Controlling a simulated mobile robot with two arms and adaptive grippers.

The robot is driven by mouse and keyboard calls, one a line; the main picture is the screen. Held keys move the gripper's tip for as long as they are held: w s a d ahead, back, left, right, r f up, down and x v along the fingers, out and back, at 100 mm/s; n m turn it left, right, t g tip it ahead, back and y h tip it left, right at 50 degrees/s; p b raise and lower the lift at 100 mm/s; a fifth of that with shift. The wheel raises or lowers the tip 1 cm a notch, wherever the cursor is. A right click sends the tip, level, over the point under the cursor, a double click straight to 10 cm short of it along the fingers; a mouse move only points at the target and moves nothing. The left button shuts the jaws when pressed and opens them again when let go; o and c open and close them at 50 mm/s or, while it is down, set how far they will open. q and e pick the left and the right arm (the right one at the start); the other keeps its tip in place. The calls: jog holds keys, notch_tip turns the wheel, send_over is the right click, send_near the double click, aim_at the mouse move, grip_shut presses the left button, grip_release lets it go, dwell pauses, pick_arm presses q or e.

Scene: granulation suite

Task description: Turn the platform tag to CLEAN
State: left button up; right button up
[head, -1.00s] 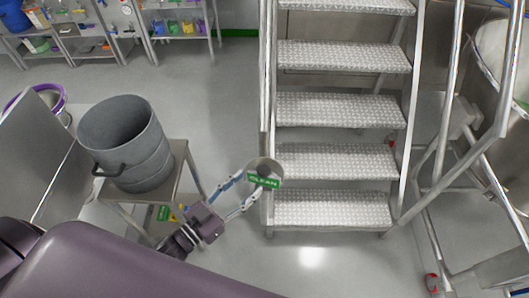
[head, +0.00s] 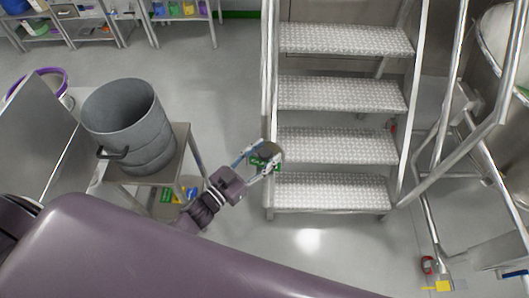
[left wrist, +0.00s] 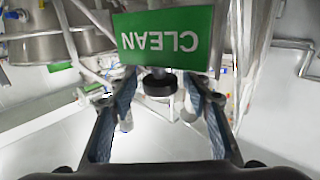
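The platform tag (head: 264,161) is a small green plate on the left side of the metal steps, by a grey round part (head: 269,150). In the left wrist view the tag (left wrist: 167,41) is large, green, and reads CLEAN in white, upside down in that picture. My left gripper (head: 264,156) is at the tag, and its fingers partly cover it in the head view. In the left wrist view its two fingers (left wrist: 161,80) stand apart, with a black round knob (left wrist: 159,84) between their tips below the tag. I cannot tell whether they touch it. My right gripper is not in view.
The metal steps (head: 343,94) and their rails stand just right of my left gripper. A grey bucket (head: 128,125) stands on a small metal table (head: 183,142) to the left. Shelves are at the back left. The floor (head: 232,95) between is clear.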

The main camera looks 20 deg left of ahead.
pick_arm(q)
jog(key=c, duration=1)
jog(key=shift+o, duration=0.2)
jog(key=shift+n+y, duration=0.4)
jog(key=shift+y, duration=0.1)
jog(key=shift+n+t+y, duration=0.7)
jog(key=shift+n+y, duration=0.5)
jog(key=shift+y, duration=0.5)
jog(key=o, duration=1.2)
jog(key=shift+c, duration=0.2)
jog(key=shift+s, duration=0.1)
